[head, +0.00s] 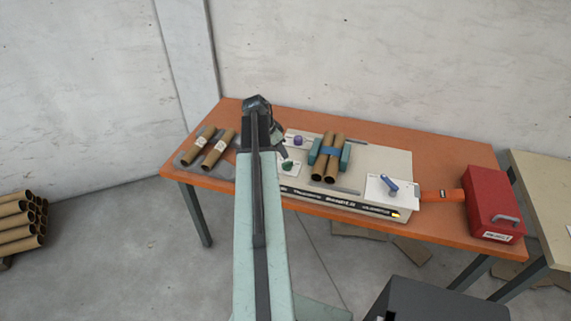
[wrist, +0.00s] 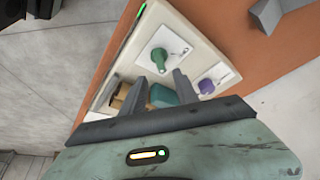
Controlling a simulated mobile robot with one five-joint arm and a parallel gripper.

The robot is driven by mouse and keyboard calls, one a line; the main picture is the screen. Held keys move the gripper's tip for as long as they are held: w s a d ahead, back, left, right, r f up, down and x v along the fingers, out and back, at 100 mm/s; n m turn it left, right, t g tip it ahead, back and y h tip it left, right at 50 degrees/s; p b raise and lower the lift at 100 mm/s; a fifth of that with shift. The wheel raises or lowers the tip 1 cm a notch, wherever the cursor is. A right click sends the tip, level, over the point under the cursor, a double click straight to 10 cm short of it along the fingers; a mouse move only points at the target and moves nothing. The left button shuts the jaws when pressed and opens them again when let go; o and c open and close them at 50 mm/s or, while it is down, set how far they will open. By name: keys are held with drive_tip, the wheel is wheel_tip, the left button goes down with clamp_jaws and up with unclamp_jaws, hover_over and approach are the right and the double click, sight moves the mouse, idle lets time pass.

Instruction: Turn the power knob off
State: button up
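The white machine (head: 375,158) on the orange table carries a green knob (head: 287,165), a purple knob (head: 298,141) and a blue lever-like knob (head: 391,187) on a white plate at its right. I cannot read which is the power knob. In the wrist view the green knob (wrist: 158,58) stands on a white plate just beyond my fingertips, and the purple knob (wrist: 207,86) is to the right. My gripper (wrist: 169,80) is open and empty, apart from both knobs. In the head view my gripper (head: 280,145) is partly hidden behind my arm.
Two cardboard tubes (head: 334,145) lie on the machine between teal blocks. More tubes (head: 217,149) lie on a grey holder at left. A red box (head: 490,203) stands at the table's right end, beside an orange part (head: 442,196). A yellowish light (head: 396,214) shows on the machine's front.

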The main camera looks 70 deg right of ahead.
sight(287, 162)
drive_tip(key=b+x, duration=0.7)
drive_tip(key=x, duration=0.1)
drive_tip(key=shift+w+a, duration=0.1)
drive_tip(key=shift+w, duration=0.05)
drive_tip(key=shift+r, duration=0.1)
